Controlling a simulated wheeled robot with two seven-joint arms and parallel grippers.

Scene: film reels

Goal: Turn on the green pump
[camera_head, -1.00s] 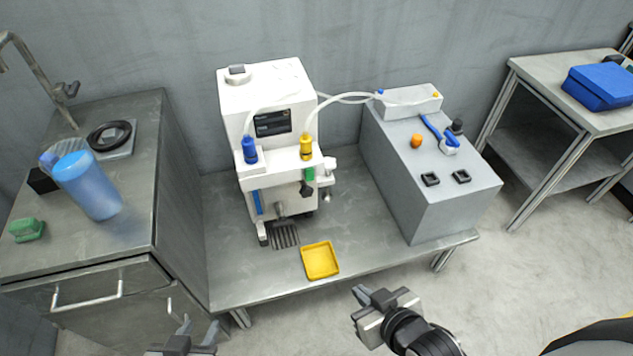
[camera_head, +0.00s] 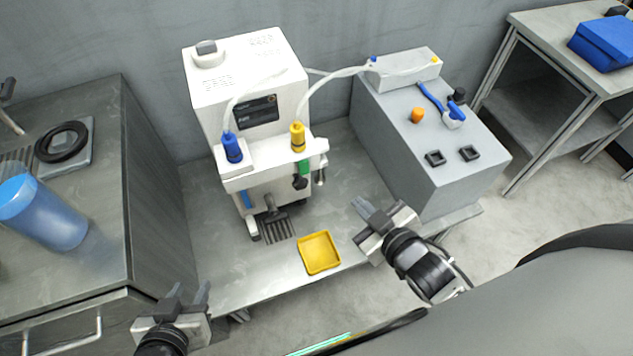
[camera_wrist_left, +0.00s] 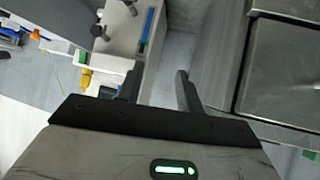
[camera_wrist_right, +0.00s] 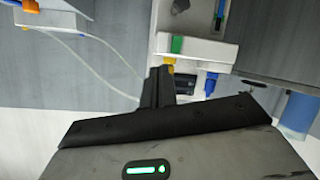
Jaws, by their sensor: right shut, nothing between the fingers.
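A white machine (camera_head: 245,85) stands on the low metal table. Its front carries a green strip (camera_head: 304,168) with a black knob (camera_head: 300,182) beside it, below a yellow-capped fitting (camera_head: 297,137). The green part also shows in the right wrist view (camera_wrist_right: 177,44). A blue strip (camera_head: 246,198) sits at the machine's lower left and shows in the left wrist view (camera_wrist_left: 147,32). My right gripper (camera_head: 362,207) is shut and empty, right of the machine and apart from it. My left gripper (camera_head: 188,292) is open and empty, at the front left, below the machine.
A yellow tray (camera_head: 319,270) lies before the machine. A grey box (camera_head: 440,195) with switches stands right, joined to the machine by clear tubes. A left cabinet (camera_head: 100,250) holds a blue cup (camera_head: 45,218). A blue case (camera_head: 603,45) lies on the far right table.

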